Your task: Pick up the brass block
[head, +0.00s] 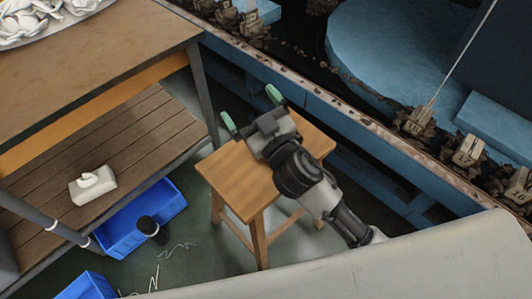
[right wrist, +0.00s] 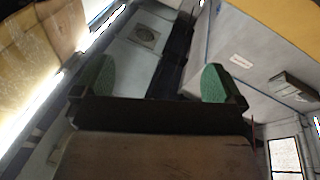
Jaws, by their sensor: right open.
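I cannot make out a separate brass block for sure in either view. My right gripper (head: 251,108) is over the far edge of a wooden stool (head: 225,175), its two green fingertips spread apart with nothing between them. In the right wrist view the green fingertips (right wrist: 155,80) also stand apart and empty, with walls and windows behind them. The gripper and arm hide part of the stool top; the part that shows is bare. My left gripper is not in view.
A blue machine (head: 310,100) with tan clamp-like blocks (head: 468,150) runs along the right. A brown bench (head: 100,60) stands at the left, with a tissue box (head: 93,187) on its lower shelf. Blue bins (head: 125,228) and a dark cylinder (head: 149,227) are below.

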